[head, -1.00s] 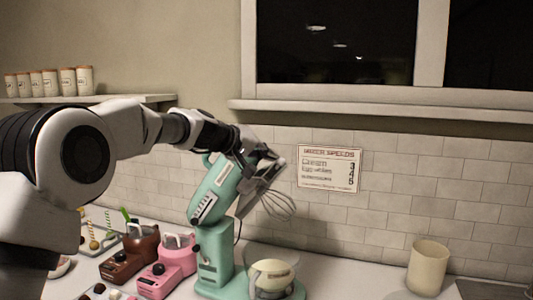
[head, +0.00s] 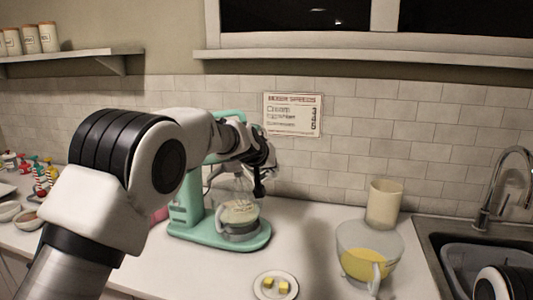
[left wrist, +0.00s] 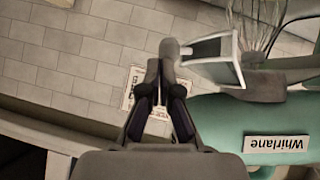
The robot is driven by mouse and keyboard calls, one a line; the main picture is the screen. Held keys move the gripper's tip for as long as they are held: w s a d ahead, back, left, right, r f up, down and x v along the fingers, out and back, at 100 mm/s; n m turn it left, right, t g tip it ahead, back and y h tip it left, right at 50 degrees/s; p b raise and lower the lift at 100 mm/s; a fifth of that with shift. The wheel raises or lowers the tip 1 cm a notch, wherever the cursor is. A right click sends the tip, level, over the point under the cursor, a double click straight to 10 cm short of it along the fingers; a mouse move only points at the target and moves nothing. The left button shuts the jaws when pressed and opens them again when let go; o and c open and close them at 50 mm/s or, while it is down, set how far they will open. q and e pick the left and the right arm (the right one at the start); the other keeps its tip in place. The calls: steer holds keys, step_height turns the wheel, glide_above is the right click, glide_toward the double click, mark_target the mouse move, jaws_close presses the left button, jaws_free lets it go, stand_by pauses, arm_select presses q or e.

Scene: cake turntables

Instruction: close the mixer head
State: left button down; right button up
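The teal mixer (head: 186,205) stands on the counter with its head (head: 229,114) partly hidden behind my left arm. The head looks about level, with the whisk (head: 222,183) above or in the glass bowl (head: 238,221) of pale mix. Whether it is fully down is hidden. My left gripper (head: 259,190) is at the front end of the head. In the left wrist view, its fingers (left wrist: 159,66) are together with nothing visible between them, beside a pale bracket (left wrist: 215,62). The teal head (left wrist: 225,118) and whisk (left wrist: 258,32) are at the right. My right gripper is not in view.
A small plate with yellow pieces (head: 266,294) lies in front of the mixer. A clear jug of yellow liquid (head: 352,240) and a cream canister (head: 384,204) stand to the right, before the sink (head: 432,243). A shelf (head: 90,56) is on the wall.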

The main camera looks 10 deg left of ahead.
arm_select(q)
step_height(320, 180, down, 8)
steer(key=b, duration=0.6)
steer(key=shift+s+f, duration=0.15)
